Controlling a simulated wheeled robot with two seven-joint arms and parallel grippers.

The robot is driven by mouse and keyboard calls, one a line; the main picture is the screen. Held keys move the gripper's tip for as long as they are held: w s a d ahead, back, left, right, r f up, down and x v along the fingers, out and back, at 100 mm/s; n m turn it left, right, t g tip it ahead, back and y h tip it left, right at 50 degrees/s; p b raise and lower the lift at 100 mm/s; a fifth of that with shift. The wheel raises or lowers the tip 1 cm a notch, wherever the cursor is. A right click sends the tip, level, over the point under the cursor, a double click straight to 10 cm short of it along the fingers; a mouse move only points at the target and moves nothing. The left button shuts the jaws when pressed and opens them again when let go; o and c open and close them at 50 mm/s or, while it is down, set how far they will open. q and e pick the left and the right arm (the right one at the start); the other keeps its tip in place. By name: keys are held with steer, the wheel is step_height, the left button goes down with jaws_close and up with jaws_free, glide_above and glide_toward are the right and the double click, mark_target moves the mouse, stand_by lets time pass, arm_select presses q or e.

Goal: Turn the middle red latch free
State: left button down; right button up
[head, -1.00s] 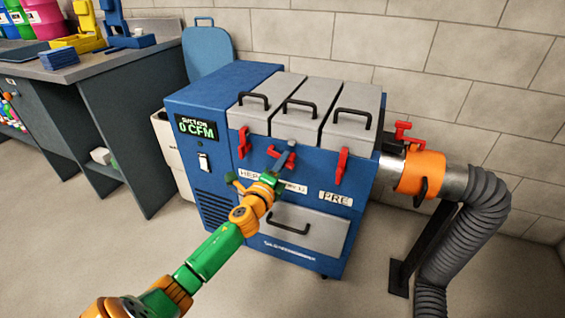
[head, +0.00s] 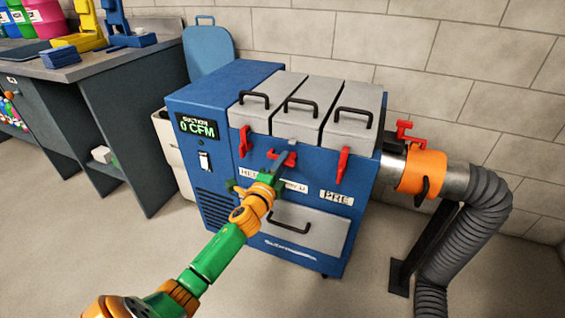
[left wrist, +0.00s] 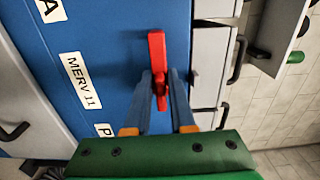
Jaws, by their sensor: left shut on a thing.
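The middle red latch (head: 290,158) is on the blue cabinet front, below the middle grey lid. It lies crosswise, while the left red latch (head: 244,141) and right red latch (head: 342,165) stand upright. In the left wrist view the middle latch (left wrist: 157,50) shows between the fingers, its long arm reaching past their tips. My left gripper (head: 277,165) is shut on this latch; in the left wrist view its blue-grey fingers (left wrist: 161,90) flank the latch's near end. The fingers partly cover the latch in the head view. My right gripper is out of view.
The blue cabinet (head: 220,95) has grey lids with black handles above the latches and a drawer (head: 305,235) below. An orange collar (head: 421,174) and grey hose (head: 485,205) stand at the right. A workbench (head: 110,70) is at the left.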

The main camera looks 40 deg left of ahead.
arm_select(q)
steer(key=c, duration=0.9)
jaws_free()
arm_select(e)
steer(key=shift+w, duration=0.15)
arm_select(q)
steer(key=p+v, duration=0.1)
steer(key=v, duration=0.6)
steer(key=shift+s, duration=0.1)
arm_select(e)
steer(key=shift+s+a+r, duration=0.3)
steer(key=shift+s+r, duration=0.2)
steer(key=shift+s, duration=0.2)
